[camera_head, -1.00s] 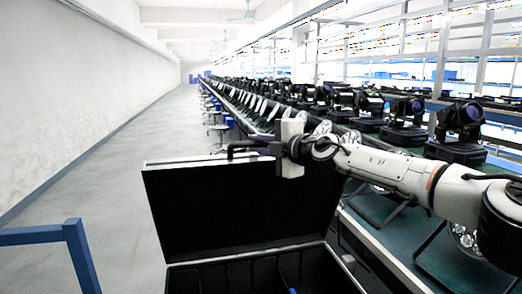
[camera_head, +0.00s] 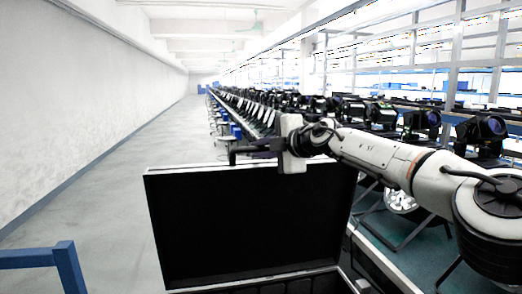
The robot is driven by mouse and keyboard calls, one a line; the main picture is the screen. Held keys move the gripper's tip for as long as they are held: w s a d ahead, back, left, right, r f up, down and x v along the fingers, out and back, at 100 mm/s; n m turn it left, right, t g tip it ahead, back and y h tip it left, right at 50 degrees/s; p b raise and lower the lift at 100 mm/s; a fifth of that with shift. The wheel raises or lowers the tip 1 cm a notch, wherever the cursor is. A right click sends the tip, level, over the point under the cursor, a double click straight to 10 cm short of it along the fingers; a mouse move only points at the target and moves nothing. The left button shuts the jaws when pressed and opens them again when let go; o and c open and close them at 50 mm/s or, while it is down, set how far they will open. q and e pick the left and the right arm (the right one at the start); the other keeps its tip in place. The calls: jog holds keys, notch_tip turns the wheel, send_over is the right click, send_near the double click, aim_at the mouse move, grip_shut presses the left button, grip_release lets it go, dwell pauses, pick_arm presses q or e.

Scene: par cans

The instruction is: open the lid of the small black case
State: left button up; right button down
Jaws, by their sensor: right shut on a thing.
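The small black case (camera_head: 262,289) stands at the bottom centre of the head view, with only a strip of its rear inside showing. Its lid (camera_head: 250,228) is raised and stands up, its dark inner side facing me. My right arm comes in from the right. My right gripper (camera_head: 240,152) is at the top edge of the lid and is shut on it. The exact contact of its fingers is small and hard to make out. My left gripper is not in view.
A long green-topped bench (camera_head: 395,232) with several black stage lights runs back along the right, close beside the case. A blue rail (camera_head: 35,257) stands at the lower left. The grey floor (camera_head: 105,205) between the wall and the lid is clear.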

jog(key=shift+a+f, duration=0.1)
jog(key=shift+a, duration=0.05)
jog(key=c, duration=2)
grip_release()
jog(key=shift+b+v, duration=1)
jog(key=shift+b, duration=0.15)
jog(key=b+v, duration=0.3)
jog(key=v, duration=0.5)
jog(key=shift+s, duration=0.2)
